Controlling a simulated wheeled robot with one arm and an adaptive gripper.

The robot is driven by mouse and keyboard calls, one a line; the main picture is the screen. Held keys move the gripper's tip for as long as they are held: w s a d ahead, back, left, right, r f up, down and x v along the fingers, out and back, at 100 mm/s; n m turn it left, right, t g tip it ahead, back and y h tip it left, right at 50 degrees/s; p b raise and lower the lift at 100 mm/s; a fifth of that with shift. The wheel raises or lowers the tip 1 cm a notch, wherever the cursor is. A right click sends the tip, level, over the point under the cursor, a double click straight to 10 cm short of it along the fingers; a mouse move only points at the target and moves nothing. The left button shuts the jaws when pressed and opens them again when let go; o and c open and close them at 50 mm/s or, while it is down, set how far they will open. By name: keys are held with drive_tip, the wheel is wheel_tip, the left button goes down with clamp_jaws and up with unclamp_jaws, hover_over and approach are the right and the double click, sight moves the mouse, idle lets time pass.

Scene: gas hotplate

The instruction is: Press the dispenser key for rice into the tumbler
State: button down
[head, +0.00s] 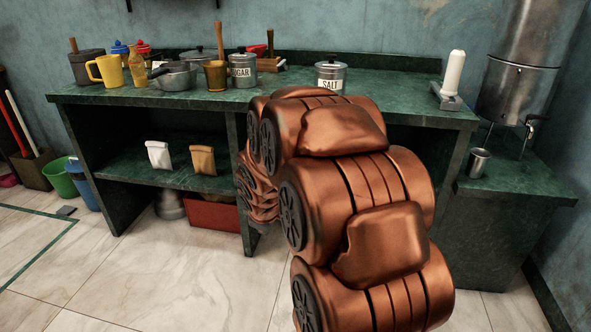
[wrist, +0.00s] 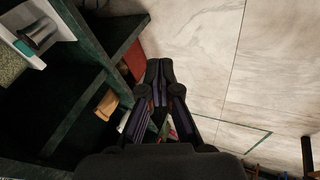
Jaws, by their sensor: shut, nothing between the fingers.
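A small metal tumbler (head: 479,162) stands upright on a low green counter at the right in the head view. Above and behind it is a large steel dispenser (head: 517,92) with a tap (head: 531,124) on its front. I see no rice label on it, and I cannot make out a rice key. My gripper (wrist: 159,70) is shut and empty in the wrist view, pointing down past the cabinet's open front toward the floor. The head view hides it behind my arm.
The green counter (head: 300,95) carries a salt canister (head: 330,76), a sugar canister (head: 243,70), pots and mugs. A white cylinder (head: 454,72) stands near its right end. Bags and a red box (head: 212,212) are below.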

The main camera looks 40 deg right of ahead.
drive_tip(key=w+d+f+n+t+h+b, duration=0.1)
drive_tip(key=w+d+f+n+t, duration=0.15)
drive_tip(key=w+d, duration=0.4)
drive_tip(key=w+d+f+n+t+b, duration=0.1)
drive_tip(key=w+d+n+t, duration=0.2)
drive_tip(key=d, duration=0.6)
drive_tip(key=s+d+n+t+b, duration=0.1)
drive_tip(key=d+n+t, duration=0.4)
drive_tip(key=d+t, duration=0.3)
drive_tip(key=d, duration=0.3)
drive_tip(key=shift+d+f+y+b, duration=0.15)
drive_tip(key=shift+f+y+b, duration=0.1)
drive_tip(key=shift+y+b, duration=0.15)
drive_tip(key=shift+n, duration=0.25)
drive_tip(key=w+d+b, duration=0.4)
drive_tip(key=w+d, duration=0.1)
drive_tip(key=w, duration=0.7)
drive_tip(key=shift+w, duration=0.1)
